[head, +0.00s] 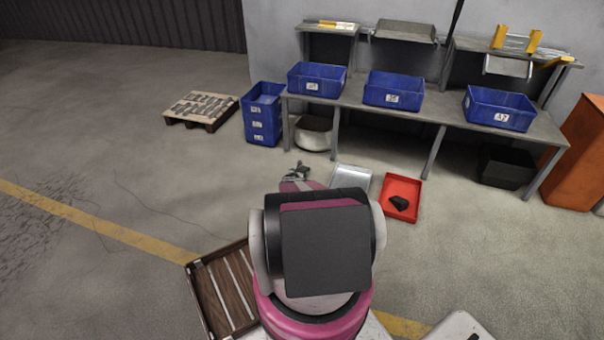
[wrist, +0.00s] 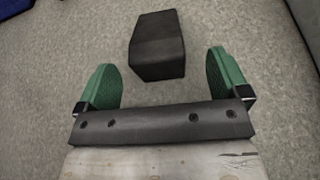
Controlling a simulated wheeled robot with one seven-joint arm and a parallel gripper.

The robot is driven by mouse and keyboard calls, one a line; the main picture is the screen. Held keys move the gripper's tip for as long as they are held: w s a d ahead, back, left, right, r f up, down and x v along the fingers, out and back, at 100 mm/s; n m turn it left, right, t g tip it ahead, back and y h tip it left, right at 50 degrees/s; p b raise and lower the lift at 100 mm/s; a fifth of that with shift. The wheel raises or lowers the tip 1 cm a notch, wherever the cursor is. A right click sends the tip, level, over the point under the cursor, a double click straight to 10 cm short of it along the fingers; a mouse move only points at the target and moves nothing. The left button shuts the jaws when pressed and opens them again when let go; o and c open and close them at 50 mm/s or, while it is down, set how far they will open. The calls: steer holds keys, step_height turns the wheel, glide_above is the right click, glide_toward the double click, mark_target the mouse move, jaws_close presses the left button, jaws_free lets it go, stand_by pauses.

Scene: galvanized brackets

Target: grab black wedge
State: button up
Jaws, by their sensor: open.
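A black wedge (wrist: 157,46) lies on the grey floor in the wrist view, just ahead of my gripper (wrist: 172,78). Its top faces the camera and one end points toward the jaws. The green-padded fingers are open and empty, one on each side of the wedge's near end and apart from it. In the head view my gripper (head: 297,172) is low over the floor beyond my arm, too small there to show the wedge clearly. Another black piece (head: 399,203) lies in a red tray (head: 417,188) to the right.
A pale grey tray (head: 352,174) lies between my gripper and the red tray. Behind stands a workbench (head: 350,97) with blue bins (head: 393,91). Stacked blue crates (head: 263,115) and a pallet (head: 201,109) are at left. A slatted wooden crate (head: 222,290) is nearer.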

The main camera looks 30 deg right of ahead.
mark_target(303, 170)
steer(key=x, duration=0.5)
steer(key=shift+w+f, duration=0.1)
steer(key=shift+w, duration=0.15)
steer(key=c, duration=1.3)
